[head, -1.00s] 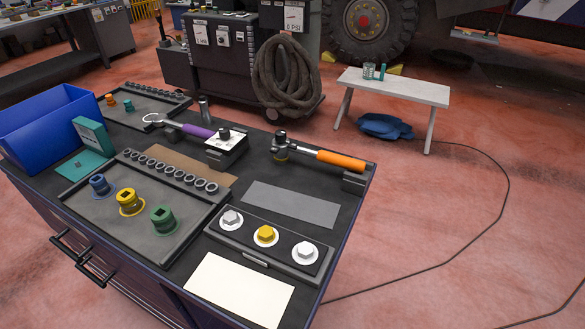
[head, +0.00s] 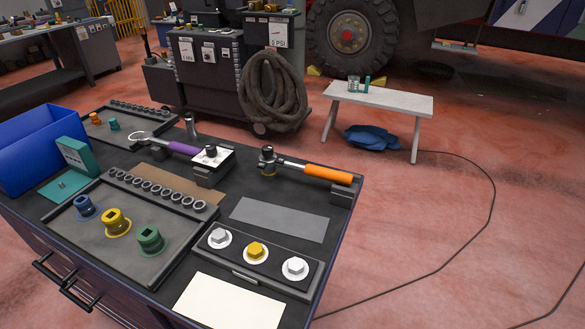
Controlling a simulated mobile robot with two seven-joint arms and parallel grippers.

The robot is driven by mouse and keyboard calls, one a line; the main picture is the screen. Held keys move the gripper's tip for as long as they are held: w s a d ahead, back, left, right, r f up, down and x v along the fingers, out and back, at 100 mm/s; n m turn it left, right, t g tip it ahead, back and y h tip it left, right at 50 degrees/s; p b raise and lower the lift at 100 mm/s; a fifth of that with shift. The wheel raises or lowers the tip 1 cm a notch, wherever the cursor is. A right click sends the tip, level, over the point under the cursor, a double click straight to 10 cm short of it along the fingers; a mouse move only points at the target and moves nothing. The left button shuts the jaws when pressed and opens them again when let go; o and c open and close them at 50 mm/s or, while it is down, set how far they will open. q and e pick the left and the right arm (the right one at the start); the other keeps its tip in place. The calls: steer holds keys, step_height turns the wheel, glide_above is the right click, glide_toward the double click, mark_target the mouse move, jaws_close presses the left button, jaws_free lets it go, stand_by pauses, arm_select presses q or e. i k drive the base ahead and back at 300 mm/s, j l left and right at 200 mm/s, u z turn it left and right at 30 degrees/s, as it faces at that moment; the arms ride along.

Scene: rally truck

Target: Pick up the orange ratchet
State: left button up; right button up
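The orange-handled ratchet (head: 328,174) lies near the far right edge of the dark workbench top (head: 222,210). Its metal head (head: 267,158) points left and its orange grip points right. The grip end lies at a small dark block (head: 342,194) near the bench's right edge. A second tool with a purple handle (head: 183,148) lies to its left, by a black block with a white top (head: 211,160). Neither of my grippers is in view.
A tray of blue, yellow and green sockets (head: 120,252) fills the left front. A case with three bolt heads (head: 240,277) and a cream sheet (head: 228,304) lie in front. A grey mat (head: 279,219) is bare. A blue bin (head: 38,145) stands left.

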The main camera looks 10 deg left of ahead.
mark_target(345, 178)
steer(key=i+u, duration=0.1)
steer(key=u, duration=1.35)
steer(key=l+u, duration=0.4)
steer(key=i+l+u, duration=0.1)
steer(key=l+u, duration=0.3)
steer(key=k+l+u, duration=0.1)
steer(key=l+u, duration=0.3)
steer(key=k+l+u, duration=0.1)
steer(key=l+u, duration=0.3)
steer(key=l, duration=0.15)
